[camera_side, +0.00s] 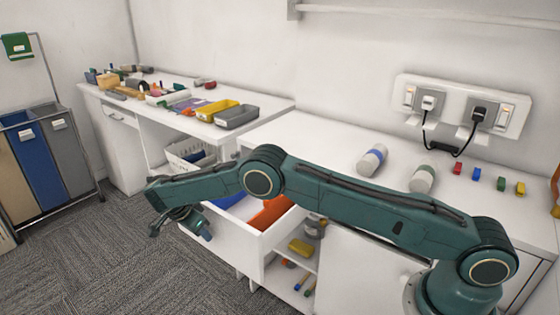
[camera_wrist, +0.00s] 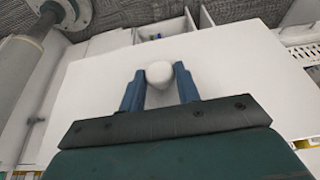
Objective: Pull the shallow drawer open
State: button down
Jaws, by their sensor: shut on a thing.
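The white drawer (camera_side: 235,250) stands out from the cabinet under the right-hand worktop in the side view. Its open top shows blue and orange things inside. My gripper (camera_side: 206,233) is at the outer face of this drawer. In the wrist view, the blue fingers of my gripper (camera_wrist: 160,88) stand on either side of a round white knob (camera_wrist: 159,73) and are shut on it. The knob sits on a plain white panel (camera_wrist: 228,75). The knob is hidden in the side view, and my arm covers part of the drawer.
Below the drawer, an open shelf holds a yellow block (camera_side: 300,247) and a jar. Two cylinders (camera_side: 372,160) lie on the right worktop (camera_side: 300,130) near small coloured blocks. A cluttered desk (camera_side: 290,102) stands behind. Bins (camera_side: 62,150) stand left; carpet (camera_side: 110,255) in front is clear.

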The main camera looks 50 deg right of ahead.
jog(key=shift+a, duration=0.9)
jog(key=shift+a, duration=0.1)
jog(key=c, duration=1)
grip_release()
jog(key=shift+c, duration=0.2)
jog(key=shift+d, duration=0.25)
jog(key=d, duration=2.9)
jog(key=shift+d, duration=0.2)
jog(key=shift+a+r, duration=0.1)
jog(key=shift+r, duration=0.05)
jog(key=v, duration=1.5)
jog(key=shift+a+r, duration=0.2)
jog(key=shift+r, duration=0.05)
